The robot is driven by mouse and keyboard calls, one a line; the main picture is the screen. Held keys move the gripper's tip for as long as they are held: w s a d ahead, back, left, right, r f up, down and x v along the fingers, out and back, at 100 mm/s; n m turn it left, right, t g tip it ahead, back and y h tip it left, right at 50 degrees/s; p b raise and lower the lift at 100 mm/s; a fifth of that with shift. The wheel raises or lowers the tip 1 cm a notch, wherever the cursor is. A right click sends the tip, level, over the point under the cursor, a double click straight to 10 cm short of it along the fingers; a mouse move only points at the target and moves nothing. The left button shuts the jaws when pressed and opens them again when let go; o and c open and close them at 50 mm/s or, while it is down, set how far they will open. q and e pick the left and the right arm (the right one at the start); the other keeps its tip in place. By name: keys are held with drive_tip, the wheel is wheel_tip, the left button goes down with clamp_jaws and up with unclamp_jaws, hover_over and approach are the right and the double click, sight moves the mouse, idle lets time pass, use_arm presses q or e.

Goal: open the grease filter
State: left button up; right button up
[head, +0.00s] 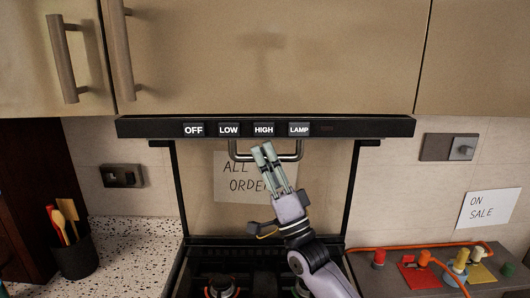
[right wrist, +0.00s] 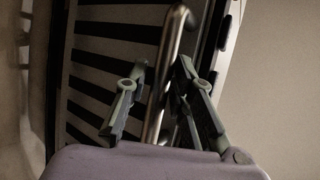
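The range hood (head: 350,127) is a black strip with buttons under the upper cabinets. A metal bar handle (head: 237,154) hangs below its front edge; it also crosses the right wrist view (right wrist: 172,60) as a shiny tube. The grease filter shows in the right wrist view as a panel with dark slats (right wrist: 112,47); its face is not clear in the head view. My right gripper (head: 262,150) points up at the handle. In the right wrist view its fingers are apart, with the handle showing between them; contact cannot be told. My left gripper is out of view.
Upper cabinets (head: 270,50) sit above the hood. A stove (head: 255,255) lies below.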

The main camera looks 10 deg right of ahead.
drive_tip(key=shift+s, duration=0.1)
drive_tip(key=shift+c, duration=0.2)
clamp_jaws()
idle(0.5)
